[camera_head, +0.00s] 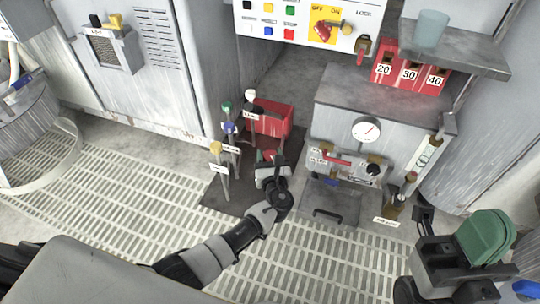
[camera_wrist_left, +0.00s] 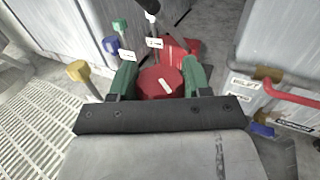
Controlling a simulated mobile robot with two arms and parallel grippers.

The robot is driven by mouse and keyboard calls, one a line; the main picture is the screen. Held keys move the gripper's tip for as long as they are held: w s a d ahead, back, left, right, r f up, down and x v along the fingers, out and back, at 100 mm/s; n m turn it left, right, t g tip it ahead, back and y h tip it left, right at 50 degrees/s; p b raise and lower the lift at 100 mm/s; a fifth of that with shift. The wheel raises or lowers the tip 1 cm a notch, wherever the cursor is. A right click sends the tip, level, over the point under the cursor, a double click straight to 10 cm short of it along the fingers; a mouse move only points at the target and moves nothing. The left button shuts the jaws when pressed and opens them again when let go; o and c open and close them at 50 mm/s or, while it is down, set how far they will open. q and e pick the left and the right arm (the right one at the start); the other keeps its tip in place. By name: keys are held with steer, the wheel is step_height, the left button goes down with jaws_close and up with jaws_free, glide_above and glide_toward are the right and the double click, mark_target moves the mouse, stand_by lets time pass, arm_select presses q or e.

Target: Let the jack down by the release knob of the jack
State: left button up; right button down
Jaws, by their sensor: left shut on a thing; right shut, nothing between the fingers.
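A round red knob (camera_wrist_left: 160,82) with a pale mark on top sits between the green fingers of my left gripper (camera_wrist_left: 165,80) in the left wrist view. The fingers touch its two sides. In the head view my left gripper (camera_head: 270,160) reaches down over the dark mat, in front of a red body (camera_head: 270,118), and mostly covers the knob. The red body also shows behind the knob in the left wrist view (camera_wrist_left: 182,48). What lies below the knob is hidden. My right gripper (camera_head: 487,237), with green fingers, is shut and empty at the lower right, far from the knob.
Upright levers with yellow (camera_head: 215,147), blue (camera_head: 229,128) and green (camera_head: 226,107) knobs stand close left of my left gripper. A grey cabinet with a gauge (camera_head: 367,130) and red handle is at right. Grated floor (camera_head: 130,200) is open at left.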

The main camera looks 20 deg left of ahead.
arm_select(q)
steer(key=o, duration=0.9)
steer(key=shift+s+d+r, duration=0.1)
steer(key=shift+s+d, duration=0.1)
steer(key=shift+s, duration=0.15)
steer(key=shift+p+v, duration=1.75)
steer(key=shift+v, duration=3.3)
